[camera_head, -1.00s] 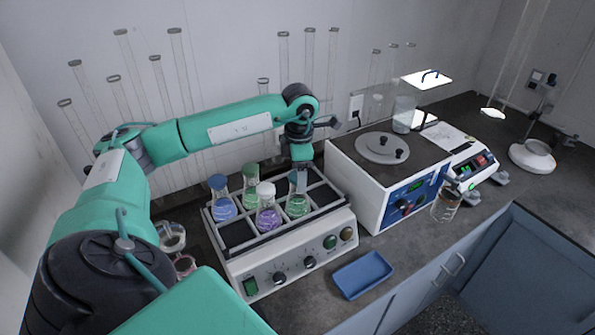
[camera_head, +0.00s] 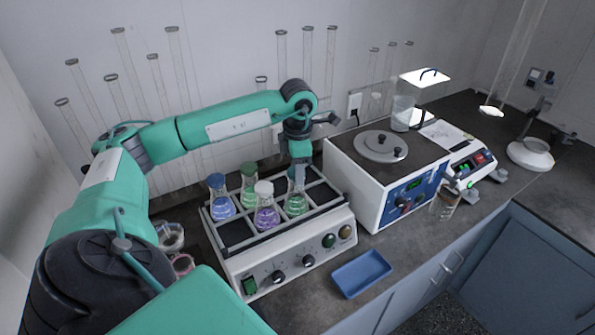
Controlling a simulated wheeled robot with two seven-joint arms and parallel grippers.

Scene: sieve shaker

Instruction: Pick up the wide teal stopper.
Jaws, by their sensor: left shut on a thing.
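Several flasks stand in the rack of the shaker (camera_head: 290,247). The back right one (camera_head: 296,203) holds green liquid, and its teal stopper (camera_head: 293,174) shows only in part under my left gripper (camera_head: 299,163). My left gripper points down from above and is shut on this stopper. I cannot tell whether the stopper is still seated in the flask's neck. My right gripper is not in view.
A blue tray (camera_head: 361,273) lies in front of the shaker. A white box with a round lid (camera_head: 381,147) stands close to its right. Glass tubes (camera_head: 163,85) line the wall behind my arm. Empty rack cells lie at the front.

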